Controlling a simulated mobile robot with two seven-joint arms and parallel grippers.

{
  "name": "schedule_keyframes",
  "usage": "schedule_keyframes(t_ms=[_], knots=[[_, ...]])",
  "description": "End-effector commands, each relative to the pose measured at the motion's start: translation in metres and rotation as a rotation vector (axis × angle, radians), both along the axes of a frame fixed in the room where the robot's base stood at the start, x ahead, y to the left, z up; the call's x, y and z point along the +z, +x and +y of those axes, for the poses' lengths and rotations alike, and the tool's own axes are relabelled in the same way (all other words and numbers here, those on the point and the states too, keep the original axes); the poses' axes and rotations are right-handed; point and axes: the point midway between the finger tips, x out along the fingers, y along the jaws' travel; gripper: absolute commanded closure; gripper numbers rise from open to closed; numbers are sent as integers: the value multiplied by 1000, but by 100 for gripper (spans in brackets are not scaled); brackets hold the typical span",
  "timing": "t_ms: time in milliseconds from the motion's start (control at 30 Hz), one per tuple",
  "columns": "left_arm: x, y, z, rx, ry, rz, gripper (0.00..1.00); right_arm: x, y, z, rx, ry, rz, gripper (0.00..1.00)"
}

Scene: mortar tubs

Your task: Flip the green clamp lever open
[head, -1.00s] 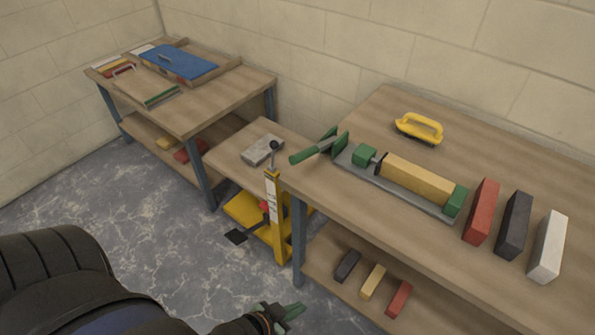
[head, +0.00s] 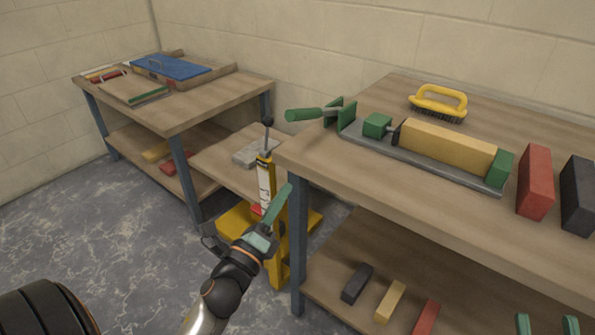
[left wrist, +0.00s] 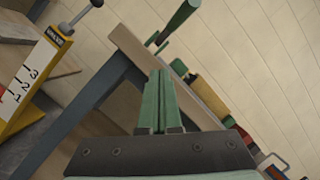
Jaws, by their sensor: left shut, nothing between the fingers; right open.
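The green clamp lever (head: 305,114) sticks out past the left end of the clamp, over the right bench's left edge. It also shows at the top of the left wrist view (left wrist: 181,17). The clamp's grey base (head: 425,158) lies on the bench and carries a yellow block (head: 447,146) between green jaws. My left gripper (head: 284,192) is shut and empty, below and left of the lever, apart from it. Its closed fingers point toward the bench edge in the left wrist view (left wrist: 160,75). My right gripper (head: 547,323) is open at the bottom right; only its fingertips show.
The right bench (head: 345,176) has a yellow-handled brush (head: 438,102), a red block (head: 535,182) and a black block (head: 578,195). A yellow lift (head: 279,235) with an upright lever stands beside my left gripper. Several blocks lie on the lower shelf.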

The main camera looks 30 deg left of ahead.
Motion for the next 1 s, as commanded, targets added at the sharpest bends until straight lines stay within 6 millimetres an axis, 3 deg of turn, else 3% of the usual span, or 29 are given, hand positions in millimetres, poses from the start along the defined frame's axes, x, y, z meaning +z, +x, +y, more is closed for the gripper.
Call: schedule_keyframes(t_ms=[33, 200, 333, 800, 1000], knots=[[-14, 0, 4, 32, 121, -34, 100, -10, -8, 2, 17, 5, -70, 50], [-9, -2, 11, 141, 478, -99, 100, 6, -34, 8, 59, 19, -253, 50], [-5, -3, 13, 195, 631, -119, 100, 15, -47, 9, 79, 27, -330, 50], [0, -3, 14, 217, 695, -123, 100, 22, -53, 10, 85, 30, -359, 50], [11, 15, 14, 215, 695, -127, 100, 32, -53, 9, 86, 36, -360, 50]])
